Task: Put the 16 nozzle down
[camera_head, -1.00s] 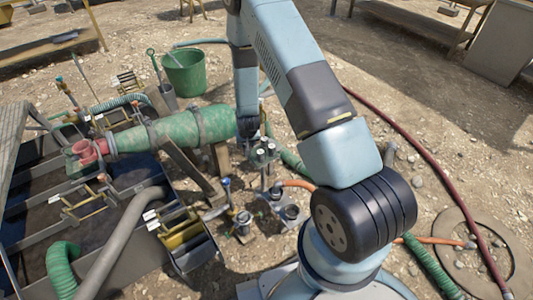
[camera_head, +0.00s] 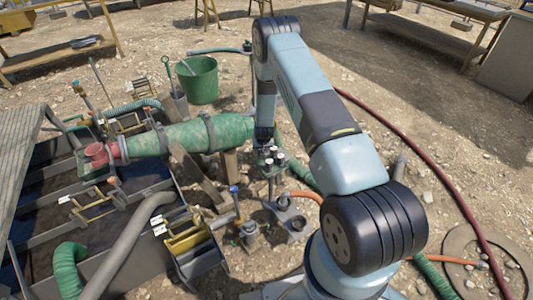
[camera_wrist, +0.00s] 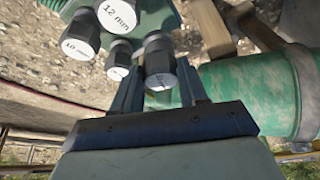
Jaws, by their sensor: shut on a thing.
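My gripper (camera_wrist: 160,92) is shut on a dark, white-capped nozzle, the 16 nozzle (camera_wrist: 160,60), which sits between the two fingers in the wrist view. Its cap label is too blurred to read surely. Close beside it stand other white-capped nozzles, one marked 12 mm (camera_wrist: 117,18), one marked 10 mm (camera_wrist: 80,38), and one with an unclear label (camera_wrist: 118,60). In the head view my gripper (camera_head: 264,143) points down at the small nozzle stand (camera_head: 271,172). I cannot tell whether the held nozzle touches the stand; its lower end is hidden.
A large green pipe (camera_head: 190,138) lies just left of my gripper and shows on the right in the wrist view. A green bucket (camera_head: 197,80) stands behind. Valves (camera_head: 247,228) and hoses crowd the ground in front. A dark red hose (camera_head: 410,145) curves across gravel at right.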

